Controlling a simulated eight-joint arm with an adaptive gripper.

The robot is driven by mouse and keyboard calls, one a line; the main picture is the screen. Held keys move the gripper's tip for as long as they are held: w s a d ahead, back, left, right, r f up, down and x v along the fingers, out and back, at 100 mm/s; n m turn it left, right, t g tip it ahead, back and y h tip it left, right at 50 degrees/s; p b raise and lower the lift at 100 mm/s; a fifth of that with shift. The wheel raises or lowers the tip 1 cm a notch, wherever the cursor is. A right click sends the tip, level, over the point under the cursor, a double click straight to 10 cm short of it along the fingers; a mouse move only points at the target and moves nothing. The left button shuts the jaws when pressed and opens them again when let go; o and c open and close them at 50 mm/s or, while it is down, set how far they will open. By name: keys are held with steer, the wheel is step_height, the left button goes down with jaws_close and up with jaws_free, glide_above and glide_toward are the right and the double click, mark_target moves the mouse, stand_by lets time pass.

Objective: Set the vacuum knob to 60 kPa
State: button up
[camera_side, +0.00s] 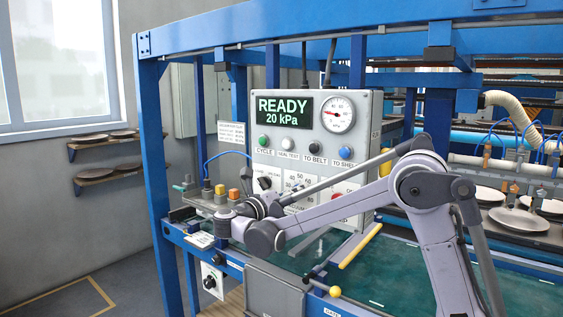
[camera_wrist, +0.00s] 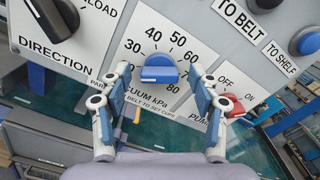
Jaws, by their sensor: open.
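The vacuum knob (camera_wrist: 159,72) is blue and sits on the grey panel, with a printed scale from 30 to 80 visible around it and "kPa" below. I cannot clearly tell which number it points at. The display (camera_side: 284,112) reads READY 20 kPa. My gripper (camera_wrist: 160,80) is open in the wrist view, one finger to the left of the knob and one to the right, with gaps between. In the side view my gripper (camera_side: 262,194) is close to the panel's lower left, and the knob cannot be made out there.
The black direction knob (camera_wrist: 52,18) lies left of the vacuum knob. The red pump knob (camera_wrist: 230,103) lies close to my right finger. Black and blue buttons (camera_wrist: 304,41) are at upper right. A round gauge (camera_side: 337,114) sits beside the display.

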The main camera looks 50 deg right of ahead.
steer(key=shift+d, duration=0.15)
steer(key=c, duration=1.2)
steer(key=shift+o, duration=0.2)
